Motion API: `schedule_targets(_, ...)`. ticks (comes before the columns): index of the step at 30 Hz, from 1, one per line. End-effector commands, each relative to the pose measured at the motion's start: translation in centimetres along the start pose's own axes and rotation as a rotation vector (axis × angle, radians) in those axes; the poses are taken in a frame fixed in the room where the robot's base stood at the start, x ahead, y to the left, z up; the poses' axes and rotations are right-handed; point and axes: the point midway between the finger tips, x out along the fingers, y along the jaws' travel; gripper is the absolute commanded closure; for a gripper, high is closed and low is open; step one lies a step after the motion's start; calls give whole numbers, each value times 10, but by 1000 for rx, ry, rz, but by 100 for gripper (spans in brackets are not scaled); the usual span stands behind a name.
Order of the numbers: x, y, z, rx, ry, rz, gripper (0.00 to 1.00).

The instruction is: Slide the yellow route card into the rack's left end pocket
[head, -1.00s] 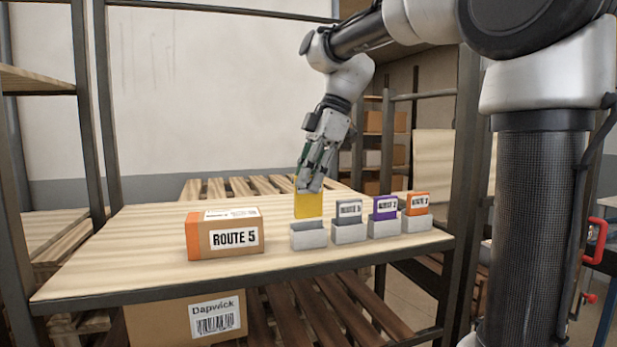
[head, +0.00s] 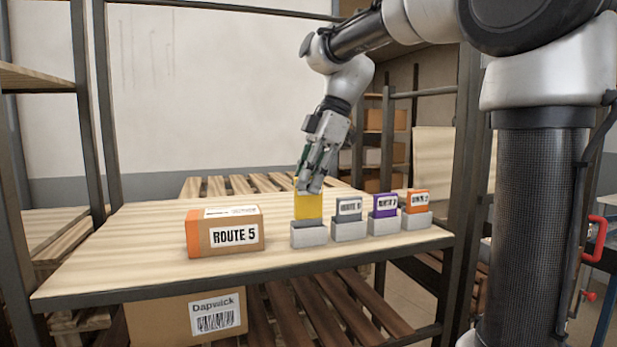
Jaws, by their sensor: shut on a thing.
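The yellow route card (head: 308,206) hangs upright from my gripper (head: 312,188), which is shut on its upper part. The fingers cover the card's top right area. The card is directly above or just behind the rack's left end pocket (head: 310,238), a light grey holder. Its visible lower edge meets the pocket's upper rim in the picture. I cannot tell whether the edge has entered the slot or stands behind it. The rack's other pockets hold a grey card (head: 348,210), a purple card (head: 385,206) and an orange card (head: 417,202).
A cardboard box marked ROUTE 5 (head: 235,235) stands left of the rack on the wooden table (head: 130,250). Dark shelf posts (head: 107,110) rise at the left. The table is clear at the far left and along the front. A Dapwick box (head: 165,322) sits below.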

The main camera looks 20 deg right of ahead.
Motion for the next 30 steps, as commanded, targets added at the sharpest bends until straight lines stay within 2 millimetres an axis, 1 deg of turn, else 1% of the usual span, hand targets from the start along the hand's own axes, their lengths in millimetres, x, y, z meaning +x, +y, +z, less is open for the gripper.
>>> schedule_targets(21, 18, 0, 8, 0, 0, 1, 100)
schedule_targets(30, 20, 0, 8, 0, 0, 0, 100)
